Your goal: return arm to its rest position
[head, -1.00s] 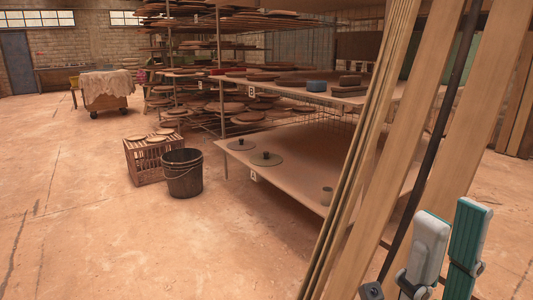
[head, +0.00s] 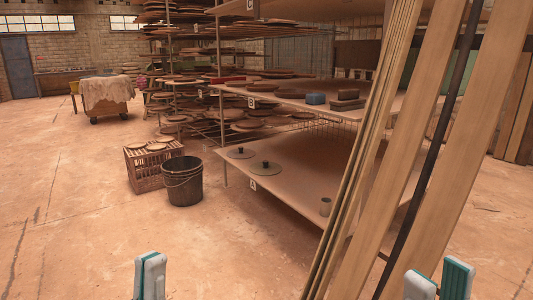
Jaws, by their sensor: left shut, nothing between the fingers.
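My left gripper (head: 151,276) shows at the bottom edge, left of centre. Its two white and teal fingers are together, with nothing between them, above bare floor. My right gripper (head: 439,281) is at the bottom right, in front of the leaning boards. Its fingers stand apart with a gap and hold nothing that I can see. The lower parts of both grippers are cut off by the picture's edge.
Long wooden boards (head: 446,150) and a dark pole (head: 436,150) lean close on the right. A shelf rack (head: 290,185) with discs and pots stands behind them. A bucket (head: 182,187) and a wooden crate (head: 143,174) stand on the floor. The left floor is open.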

